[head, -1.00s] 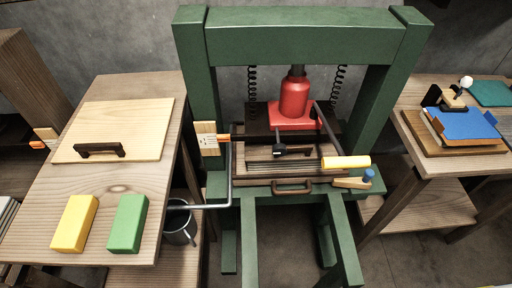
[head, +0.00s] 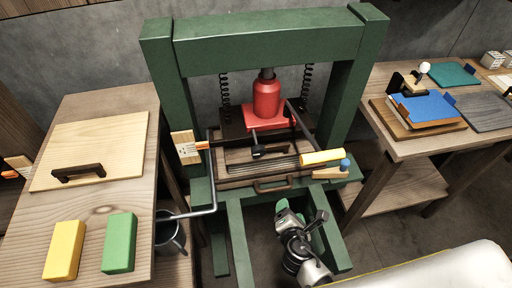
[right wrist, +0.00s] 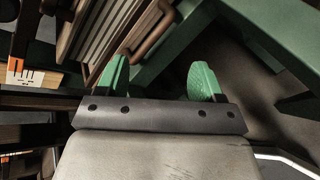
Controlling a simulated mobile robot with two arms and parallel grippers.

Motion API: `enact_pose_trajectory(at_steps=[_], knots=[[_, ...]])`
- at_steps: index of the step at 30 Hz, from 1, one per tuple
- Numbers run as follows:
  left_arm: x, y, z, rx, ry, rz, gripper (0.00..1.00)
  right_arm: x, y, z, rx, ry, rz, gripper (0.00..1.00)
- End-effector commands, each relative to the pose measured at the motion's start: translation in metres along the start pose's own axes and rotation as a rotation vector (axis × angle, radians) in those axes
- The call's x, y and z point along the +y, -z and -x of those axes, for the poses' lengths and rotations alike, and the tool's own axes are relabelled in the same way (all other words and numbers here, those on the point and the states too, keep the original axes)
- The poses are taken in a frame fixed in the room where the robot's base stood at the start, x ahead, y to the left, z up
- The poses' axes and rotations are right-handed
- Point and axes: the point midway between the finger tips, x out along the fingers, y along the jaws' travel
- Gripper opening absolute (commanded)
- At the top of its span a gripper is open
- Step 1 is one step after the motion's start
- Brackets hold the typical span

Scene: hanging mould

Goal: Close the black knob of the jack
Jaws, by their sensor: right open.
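The red jack (head: 267,98) stands in the green press frame, on a red base above the wooden mould box. The black knob (head: 258,152) sits at the end of a thin rod on the jack's front side, above the slatted wood. My right gripper (head: 299,218) is below and in front of the press box, apart from the knob. Its green fingertips (right wrist: 158,80) are spread with nothing between them in the right wrist view. The knob cannot be made out in that view. My left gripper does not show.
A brown handle (right wrist: 152,35) on the box front lies just beyond my right fingertips. Green frame beams (head: 250,240) stand below. Side tables hold green and yellow blocks and a blue-topped board.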

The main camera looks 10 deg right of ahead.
Motion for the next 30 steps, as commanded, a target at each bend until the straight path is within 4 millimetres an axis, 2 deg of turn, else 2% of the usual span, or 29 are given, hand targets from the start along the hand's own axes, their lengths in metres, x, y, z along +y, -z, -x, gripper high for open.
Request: enact_pose_trajectory(at_steps=[1, 3, 6, 9, 13, 17, 30], knots=[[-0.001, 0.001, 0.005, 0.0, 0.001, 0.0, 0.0, 0.03, -0.01, 0.003, -0.039, -0.083, 0.151, 0.68], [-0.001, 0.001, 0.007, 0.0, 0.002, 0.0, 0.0, 0.065, -0.02, 0.008, -0.107, -0.181, 0.365, 0.68], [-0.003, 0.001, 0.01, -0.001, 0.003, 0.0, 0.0, 0.102, -0.03, 0.017, -0.202, -0.28, 0.61, 0.68], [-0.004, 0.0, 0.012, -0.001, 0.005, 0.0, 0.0, 0.127, -0.035, 0.025, -0.277, -0.337, 0.773, 0.68], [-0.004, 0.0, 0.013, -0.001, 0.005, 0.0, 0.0, 0.141, -0.037, 0.028, -0.324, -0.366, 0.868, 0.68], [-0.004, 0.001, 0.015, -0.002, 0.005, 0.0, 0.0, 0.148, -0.04, 0.018, -0.332, -0.369, 0.88, 0.68], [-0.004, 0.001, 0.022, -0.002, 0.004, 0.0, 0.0, 0.181, -0.049, -0.051, -0.329, -0.366, 0.875, 0.68]])
